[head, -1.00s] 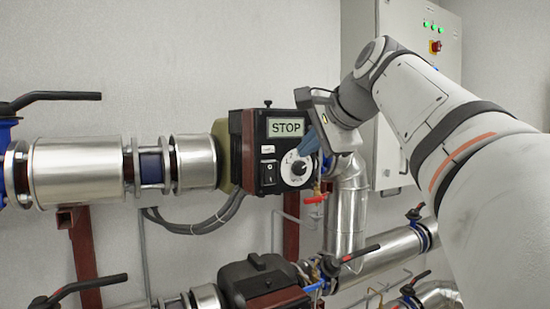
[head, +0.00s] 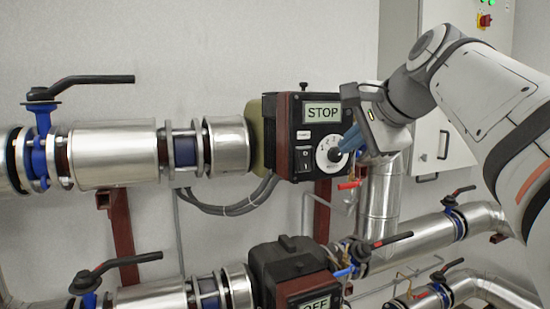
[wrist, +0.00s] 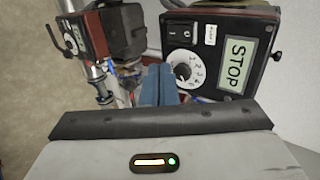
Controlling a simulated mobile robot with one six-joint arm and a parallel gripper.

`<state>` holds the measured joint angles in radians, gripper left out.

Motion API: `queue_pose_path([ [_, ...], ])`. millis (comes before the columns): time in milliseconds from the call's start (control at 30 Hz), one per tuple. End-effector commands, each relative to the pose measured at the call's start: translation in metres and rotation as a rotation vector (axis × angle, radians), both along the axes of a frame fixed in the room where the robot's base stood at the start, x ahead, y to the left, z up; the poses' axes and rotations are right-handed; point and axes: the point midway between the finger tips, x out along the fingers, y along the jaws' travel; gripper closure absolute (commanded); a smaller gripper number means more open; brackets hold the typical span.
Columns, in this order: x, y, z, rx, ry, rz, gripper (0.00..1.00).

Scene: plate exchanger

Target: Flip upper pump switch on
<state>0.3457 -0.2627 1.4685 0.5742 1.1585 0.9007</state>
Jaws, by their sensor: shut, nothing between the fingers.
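The upper pump's dark control box (head: 292,128) has a display reading STOP (head: 322,112). A black rocker switch (head: 304,158) sits at its lower left, left of a white numbered dial (head: 330,154). In the wrist view, the box appears turned, with the switch (wrist: 183,34) above the dial (wrist: 183,66) and the STOP display (wrist: 237,63) to the right. My gripper (head: 349,141) has blue fingers, shut and empty, at the dial's right side. The fingers (wrist: 158,76) also show in the wrist view, beside the dial. I cannot tell whether they touch it.
A lower pump (head: 290,275) with a display reading OFF stands below. Silver pipes and valves with black levers (head: 90,82) surround the pumps. A red-handled valve (head: 349,185) is just below my gripper. A grey cabinet (head: 432,135) stands behind my arm.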

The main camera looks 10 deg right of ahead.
Motion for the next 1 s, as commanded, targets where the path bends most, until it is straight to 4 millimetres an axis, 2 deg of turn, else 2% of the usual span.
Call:
queue_pose_path([
  [267,0.011,0.004,-0.007,0.001,0.003,0.002,1.0],
  [700,0.08,0.027,-0.058,0.0,0.005,0.005,1.0],
  [833,0.1,0.033,-0.058,0.001,0.004,0.003,1.0],
  [1000,0.113,0.038,-0.061,0.001,0.001,0.002,1.0],
])
